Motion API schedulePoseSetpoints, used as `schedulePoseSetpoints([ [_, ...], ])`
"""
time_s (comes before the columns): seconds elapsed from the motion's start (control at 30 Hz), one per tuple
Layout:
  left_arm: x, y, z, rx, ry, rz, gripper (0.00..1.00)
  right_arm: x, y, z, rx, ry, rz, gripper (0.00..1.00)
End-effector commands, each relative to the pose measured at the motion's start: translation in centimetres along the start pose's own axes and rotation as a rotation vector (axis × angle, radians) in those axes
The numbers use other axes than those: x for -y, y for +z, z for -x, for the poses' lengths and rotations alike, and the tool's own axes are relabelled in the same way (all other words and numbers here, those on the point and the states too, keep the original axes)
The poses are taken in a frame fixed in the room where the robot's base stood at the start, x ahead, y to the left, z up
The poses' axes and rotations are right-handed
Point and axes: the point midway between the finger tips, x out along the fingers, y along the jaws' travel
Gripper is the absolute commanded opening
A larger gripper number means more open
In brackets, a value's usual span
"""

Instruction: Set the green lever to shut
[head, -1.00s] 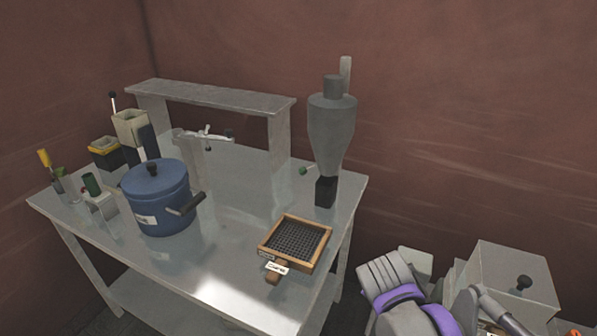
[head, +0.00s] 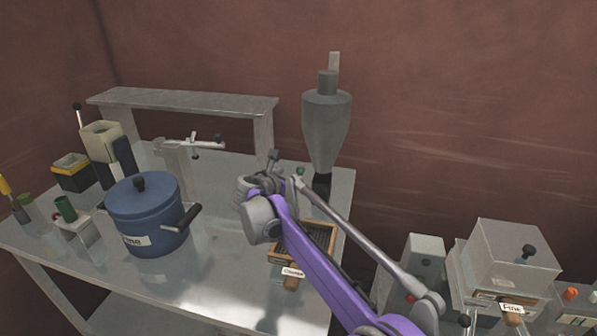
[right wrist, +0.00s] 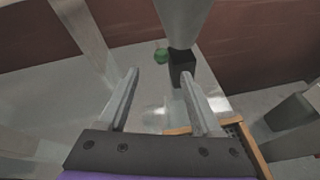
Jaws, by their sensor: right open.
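The green lever's round knob (head: 300,170) shows at the base of the grey hopper (head: 326,130), on its left side. In the right wrist view the green knob (right wrist: 161,56) lies beyond my fingertips, just left of the black outlet block (right wrist: 181,67). My right gripper (head: 273,158) is over the table in front of the hopper, left of the outlet. Its two fingers are apart and empty in the right wrist view (right wrist: 160,76), apparently short of the knob. The lever's stem is hard to make out. My left gripper is not in view.
A wooden-framed sieve (head: 318,238) lies below my right arm, partly hidden by it. A blue pot (head: 146,215) stands to the left. A metal shelf (head: 185,101) and a clamp stand (head: 178,160) are behind. Grey boxes (head: 510,260) stand at the lower right.

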Motion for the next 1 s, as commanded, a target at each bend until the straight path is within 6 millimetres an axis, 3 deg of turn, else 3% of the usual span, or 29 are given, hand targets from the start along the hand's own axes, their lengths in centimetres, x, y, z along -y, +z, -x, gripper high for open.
schedulePoseSetpoints([
  [0.5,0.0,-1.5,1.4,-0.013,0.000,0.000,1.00,0.1,0.3,-8.7,0.000,-0.001,-0.005,0.66],
  [0.7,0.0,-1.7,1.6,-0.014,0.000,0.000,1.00,0.1,0.2,-9.9,-0.001,-0.002,-0.006,0.66],
  [0.97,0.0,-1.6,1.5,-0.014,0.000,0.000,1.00,0.2,0.1,-10.1,-0.001,-0.001,-0.006,0.66],
  [1.0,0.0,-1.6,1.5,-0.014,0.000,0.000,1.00,0.2,0.1,-10.1,-0.001,-0.001,-0.006,0.62],
])
